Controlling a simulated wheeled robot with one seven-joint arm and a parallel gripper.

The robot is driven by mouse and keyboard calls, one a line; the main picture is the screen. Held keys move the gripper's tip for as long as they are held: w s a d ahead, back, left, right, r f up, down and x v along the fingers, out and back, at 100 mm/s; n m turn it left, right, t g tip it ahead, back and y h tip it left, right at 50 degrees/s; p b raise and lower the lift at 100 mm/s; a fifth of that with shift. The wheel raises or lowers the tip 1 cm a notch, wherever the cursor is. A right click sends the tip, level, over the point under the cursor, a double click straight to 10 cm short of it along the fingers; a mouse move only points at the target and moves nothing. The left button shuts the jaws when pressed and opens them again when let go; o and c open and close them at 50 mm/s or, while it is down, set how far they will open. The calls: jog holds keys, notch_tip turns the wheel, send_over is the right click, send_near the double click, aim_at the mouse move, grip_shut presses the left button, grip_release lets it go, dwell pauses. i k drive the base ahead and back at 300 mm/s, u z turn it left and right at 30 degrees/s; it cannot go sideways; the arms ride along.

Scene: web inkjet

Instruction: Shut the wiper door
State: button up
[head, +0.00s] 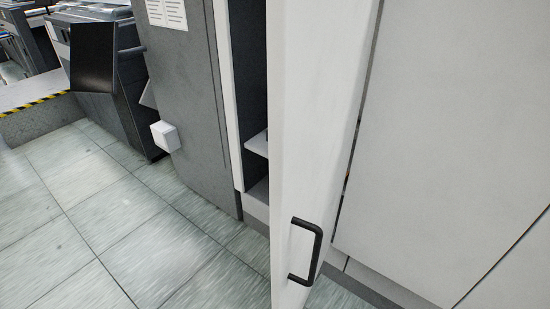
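A tall white door (310,140), which I take to be the wiper door, stands open at the centre of the head view, swung out toward me. A black bar handle (318,250) is on its lower part. Left of the door, the dark opening of the cabinet (248,70) shows, with a white inner shelf (258,145). The door's hinge line and its top are not in view. My gripper is not in view.
White cabinet panels (460,130) fill the right side. A grey panel (190,90) with a small white box (165,136) stands left of the opening. Dark machinery with a black screen (93,57) is at the upper left. Open tiled floor (110,220) lies at the lower left.

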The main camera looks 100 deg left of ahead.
aim_at(319, 50)
jog(key=u, duration=3.05)
jog(key=k, duration=1.3)
jog(key=z, duration=0.65)
jog(key=i, duration=1.65)
jog(key=u, duration=0.95)
